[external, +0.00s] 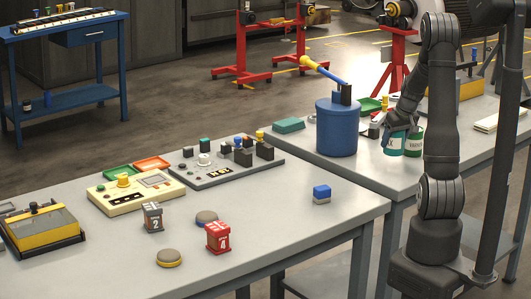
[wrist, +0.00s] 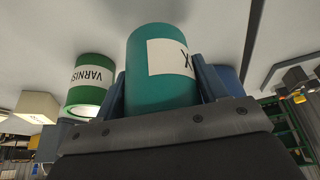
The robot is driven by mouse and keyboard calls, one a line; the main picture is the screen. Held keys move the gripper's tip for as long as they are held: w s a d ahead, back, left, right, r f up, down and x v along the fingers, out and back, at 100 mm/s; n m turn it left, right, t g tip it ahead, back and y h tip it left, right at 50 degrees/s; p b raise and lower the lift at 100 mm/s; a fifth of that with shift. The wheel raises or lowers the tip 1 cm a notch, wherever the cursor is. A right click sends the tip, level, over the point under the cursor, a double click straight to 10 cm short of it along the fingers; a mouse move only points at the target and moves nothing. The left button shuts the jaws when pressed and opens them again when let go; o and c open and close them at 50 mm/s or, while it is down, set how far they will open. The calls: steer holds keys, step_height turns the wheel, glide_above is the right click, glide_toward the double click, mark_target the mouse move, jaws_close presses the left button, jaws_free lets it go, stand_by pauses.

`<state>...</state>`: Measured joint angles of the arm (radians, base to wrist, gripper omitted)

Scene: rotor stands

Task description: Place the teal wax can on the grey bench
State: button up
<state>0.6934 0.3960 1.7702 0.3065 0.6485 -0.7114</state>
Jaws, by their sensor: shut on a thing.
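The teal wax can (external: 394,145) is in my gripper (external: 398,127), over the right-hand grey bench (external: 375,172). In the wrist view the teal can (wrist: 160,85) stands large between the two fingers of my gripper (wrist: 160,72), which are shut on its sides. Part of its white label shows, with an X. I cannot tell whether the can touches the bench. A green varnish can (wrist: 90,85) is close beside it; in the external view it is the can (external: 414,142) just to the right, partly hidden by my arm.
A blue drum with a lever (external: 336,128) stands left of the cans. A teal block (external: 289,125) and a green tray (external: 369,105) are near.

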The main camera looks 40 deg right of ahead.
mark_target(392, 150)
steer(key=shift+w+a+f, duration=0.15)
steer(key=shift+w+f, duration=0.2)
steer(key=shift+f, duration=1.8)
steer(key=shift+f, duration=0.2)
steer(key=o, duration=1.3)
steer(key=shift+c, duration=0.2)
steer(key=shift+r, duration=0.1)
steer(key=v, duration=1.2)
